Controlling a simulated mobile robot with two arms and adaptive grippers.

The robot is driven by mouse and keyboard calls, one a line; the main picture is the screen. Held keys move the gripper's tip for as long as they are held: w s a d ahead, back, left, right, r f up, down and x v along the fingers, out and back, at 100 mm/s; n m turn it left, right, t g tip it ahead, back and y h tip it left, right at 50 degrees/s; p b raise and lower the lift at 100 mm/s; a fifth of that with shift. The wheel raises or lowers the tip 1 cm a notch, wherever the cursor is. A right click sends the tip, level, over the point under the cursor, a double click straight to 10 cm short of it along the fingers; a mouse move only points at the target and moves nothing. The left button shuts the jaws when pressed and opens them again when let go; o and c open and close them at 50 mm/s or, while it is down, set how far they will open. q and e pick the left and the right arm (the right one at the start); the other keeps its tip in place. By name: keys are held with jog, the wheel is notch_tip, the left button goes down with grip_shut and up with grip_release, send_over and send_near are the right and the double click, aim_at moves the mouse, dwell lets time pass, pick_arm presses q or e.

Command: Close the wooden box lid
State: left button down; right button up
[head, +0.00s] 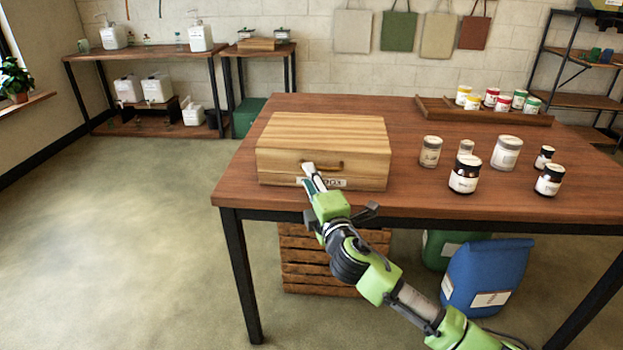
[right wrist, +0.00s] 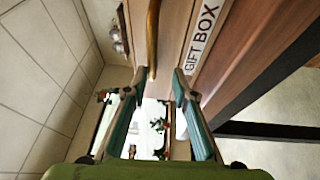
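The wooden box (head: 325,135) stands on the left part of the table, its lid lying flat and looking closed. Its front has a curved handle (head: 322,163) and a white label (head: 328,183) below it, partly hidden by my gripper. My right gripper (head: 309,174) is in front of the box, near the handle and label. In the right wrist view, its fingers (right wrist: 159,74) stand apart with nothing between them; the handle (right wrist: 152,40) and the "GIFT BOX" label (right wrist: 203,35) are just beyond the tips. I cannot tell whether a fingertip touches the box. My left gripper is not in view.
The wooden table (head: 400,120) also holds several jars (head: 464,172) to the right of the box and a tray (head: 505,115) with small cans at the back. A slatted crate (head: 305,262) and a blue container (head: 485,275) are underneath. Open floor lies to the left.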

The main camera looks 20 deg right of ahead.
jog(key=s, duration=1.2)
jog(key=shift+f, duration=0.3)
